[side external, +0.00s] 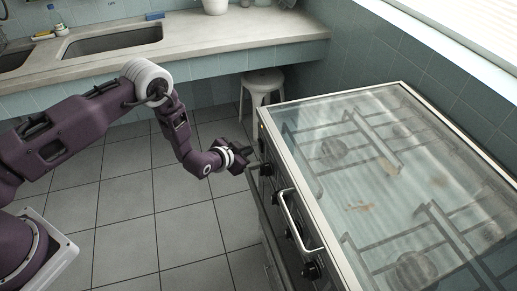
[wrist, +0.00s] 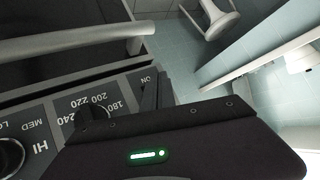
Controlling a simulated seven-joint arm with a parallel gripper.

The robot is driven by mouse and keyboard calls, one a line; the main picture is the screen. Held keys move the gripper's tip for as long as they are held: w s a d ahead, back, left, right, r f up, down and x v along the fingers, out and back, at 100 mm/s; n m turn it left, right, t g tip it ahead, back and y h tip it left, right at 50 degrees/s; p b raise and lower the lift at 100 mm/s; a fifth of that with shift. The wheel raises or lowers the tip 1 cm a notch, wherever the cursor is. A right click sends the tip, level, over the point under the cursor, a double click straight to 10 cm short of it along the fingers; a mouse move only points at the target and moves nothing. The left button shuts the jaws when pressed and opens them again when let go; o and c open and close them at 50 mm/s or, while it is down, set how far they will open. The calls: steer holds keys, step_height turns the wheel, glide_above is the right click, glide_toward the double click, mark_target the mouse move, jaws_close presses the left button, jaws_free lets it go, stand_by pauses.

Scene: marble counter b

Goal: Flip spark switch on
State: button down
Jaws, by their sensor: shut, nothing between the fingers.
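The stove (side external: 268,128) stands at the right in the side view, its front panel facing my arm. My gripper (side external: 262,165) is at the far end of that panel, with its fingers shut and empty. In the wrist view my gripper's fingers (wrist: 156,92) are at the panel's end, beside the printed "ON" label (wrist: 146,79). I cannot make out the spark switch itself; the fingers cover the area by the label. Whether the fingers touch the panel cannot be told.
A temperature knob (wrist: 92,112) and another knob (wrist: 10,155) sit along the panel. The stove's bar handle (side external: 300,218) sticks out from the front. A white stool (side external: 262,84) stands behind the stove's far end. The tiled floor (side external: 130,235) before the stove is clear.

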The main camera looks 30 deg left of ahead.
steer(key=s+a, duration=0.3)
steer(key=shift+s+a+r, duration=0.25)
steer(key=shift+a+r, duration=0.05)
stand_by(0.4)
step_height(320, 180, up, 19)
steer(key=w+a+n+g, duration=0.1)
steer(key=a+n, duration=0.1)
steer(key=s+r+g, duration=0.2)
steer(key=s+r, duration=0.5)
steer(key=r, duration=0.5)
steer(key=s+a+r+n, duration=0.2)
steer(key=s+r, duration=0.5)
steer(key=s, duration=0.5)
steer(key=s+r+g+y, duration=0.1)
steer(key=s+g, duration=0.1)
steer(key=s, duration=1.8)
steer(key=shift+a+n+g, duration=0.15)
steer(key=shift+n+g, duration=0.15)
